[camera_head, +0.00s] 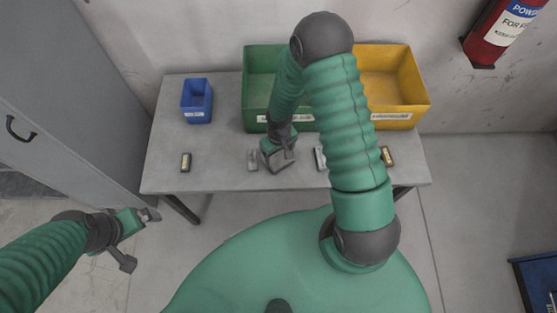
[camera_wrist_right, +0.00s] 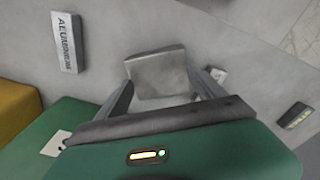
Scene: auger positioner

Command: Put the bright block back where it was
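My right gripper (camera_head: 276,162) is over the front middle of the grey table. In the right wrist view its two fingers (camera_wrist_right: 162,88) are on either side of a plain pale grey metallic block (camera_wrist_right: 157,72) and appear to hold it. The block looks nearer than those on the table. A light grey block (camera_head: 252,160) lies just left of the gripper. A block marked like "ALUMINIUM" (camera_wrist_right: 68,42) lies to the right in the head view (camera_head: 320,157), partly behind my arm. My left gripper (camera_head: 146,215) is off the table's left front; its opening is unclear.
A dark block with a yellow label (camera_head: 186,162) and a brown block (camera_head: 387,157) lie at the table's left and right. Blue (camera_head: 197,116), green (camera_head: 254,90) and yellow (camera_head: 410,85) bins stand behind. A grey cabinet (camera_head: 60,90) is at left.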

